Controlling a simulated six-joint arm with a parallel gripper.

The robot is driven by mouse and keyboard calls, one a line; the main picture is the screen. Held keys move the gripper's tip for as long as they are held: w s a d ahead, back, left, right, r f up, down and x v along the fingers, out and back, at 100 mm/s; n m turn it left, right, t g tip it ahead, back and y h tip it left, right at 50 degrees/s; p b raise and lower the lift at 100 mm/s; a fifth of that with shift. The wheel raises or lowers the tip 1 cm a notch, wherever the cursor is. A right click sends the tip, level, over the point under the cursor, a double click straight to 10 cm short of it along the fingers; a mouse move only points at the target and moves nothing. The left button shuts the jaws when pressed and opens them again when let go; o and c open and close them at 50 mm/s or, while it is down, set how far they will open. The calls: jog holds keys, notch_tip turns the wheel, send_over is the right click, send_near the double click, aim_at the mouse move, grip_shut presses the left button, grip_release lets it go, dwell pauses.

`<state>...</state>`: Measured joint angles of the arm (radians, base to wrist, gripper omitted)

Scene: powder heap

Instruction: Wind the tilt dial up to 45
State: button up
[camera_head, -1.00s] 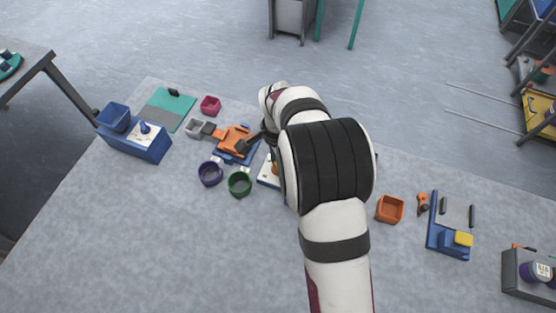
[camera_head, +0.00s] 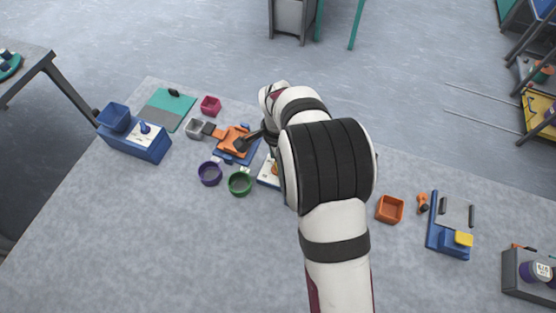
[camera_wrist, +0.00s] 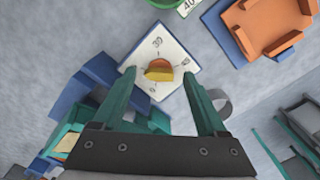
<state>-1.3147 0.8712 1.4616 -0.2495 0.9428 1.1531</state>
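The tilt dial is a white square plate (camera_wrist: 146,56) on a blue base, with an orange and yellow knob (camera_wrist: 158,70) at its middle. In the wrist view a 30 shows at its top and what looks like 45 at its right; lower marks are small. I cannot tell which mark the knob points to. In the head view my arm hides most of the plate (camera_head: 266,181). My gripper (camera_wrist: 159,78) is open, its two green fingers spread on either side of the knob, apart from it. Nothing is held between them.
An orange cradle on a blue base (camera_head: 234,141) stands left of the dial. A green cup (camera_head: 240,182) and a purple cup (camera_head: 210,172) stand nearby. A blue box (camera_head: 140,148) is further left. An orange bin (camera_head: 390,209) is right of my arm. The table front is clear.

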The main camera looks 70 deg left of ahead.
notch_tip(320, 180, up, 16)
jog(key=shift+f, duration=0.15)
jog(key=shift+c, duration=0.9)
jog(key=shift+n, duration=1)
jog(key=shift+c, duration=1.1)
jog(key=n, duration=0.3)
jog(key=shift+n, duration=0.3)
jog(key=shift+c, duration=0.4)
notch_tip(320, 180, down, 16)
jog(key=n, duration=1.2)
jog(key=shift+d, duration=0.1)
